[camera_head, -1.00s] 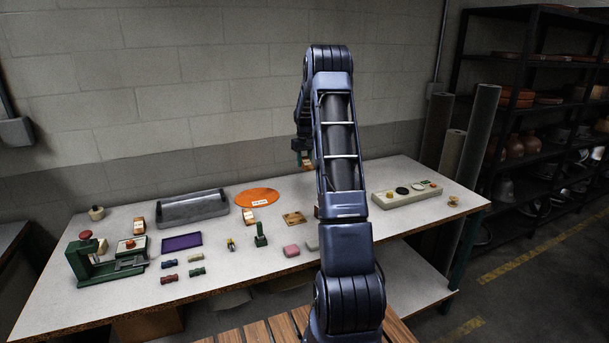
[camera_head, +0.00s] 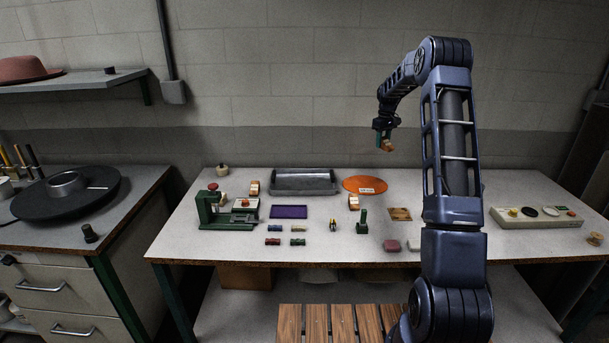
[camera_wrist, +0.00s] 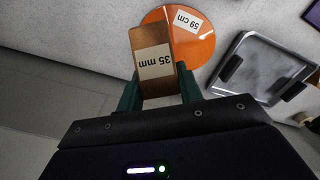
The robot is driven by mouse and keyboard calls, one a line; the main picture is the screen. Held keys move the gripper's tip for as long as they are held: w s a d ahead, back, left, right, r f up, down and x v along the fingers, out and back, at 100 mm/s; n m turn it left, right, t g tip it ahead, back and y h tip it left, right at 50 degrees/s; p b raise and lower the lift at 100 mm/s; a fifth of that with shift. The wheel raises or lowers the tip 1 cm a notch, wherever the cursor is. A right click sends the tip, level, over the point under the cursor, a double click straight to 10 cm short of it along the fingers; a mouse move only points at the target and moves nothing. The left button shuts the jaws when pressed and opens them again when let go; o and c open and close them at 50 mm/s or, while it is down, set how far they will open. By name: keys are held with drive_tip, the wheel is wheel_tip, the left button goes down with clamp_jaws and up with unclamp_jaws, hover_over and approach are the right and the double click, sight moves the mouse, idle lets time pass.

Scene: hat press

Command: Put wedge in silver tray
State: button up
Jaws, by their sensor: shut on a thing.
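The wedge (camera_wrist: 155,62), an orange-brown wooden block with a "35 mm" label, is between the green fingers of my gripper (camera_wrist: 158,92) in the wrist view. My gripper is shut on it. In the head view my gripper (camera_head: 384,128) holds the wedge (camera_head: 388,146) in the air above the back of the table, right of the silver tray. The silver tray (camera_head: 304,184) is a long grey metal tray at the back of the table and looks empty. In the wrist view the tray (camera_wrist: 262,64) lies at the right, with dark handle-like pieces on its sides.
An orange disc (camera_head: 361,184) labelled "59 cm" lies just right of the tray. Labelled wooden blocks stand left of the tray (camera_head: 254,188) and in front of the disc (camera_head: 353,202). A green press (camera_head: 214,210) and purple mat (camera_head: 288,212) are at left and front.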

drive_tip(key=w+a+n, duration=0.3)
drive_tip(key=a+n, duration=0.3)
drive_tip(key=a, duration=1.3)
drive_tip(key=n, duration=0.6)
hover_over(298, 184)
wheel_tip(298, 184, down, 20)
drive_tip(key=shift+w+r, duration=0.15)
drive_tip(key=shift+r, duration=0.05)
drive_tip(key=shift+f, duration=0.1)
drive_tip(key=o, duration=1)
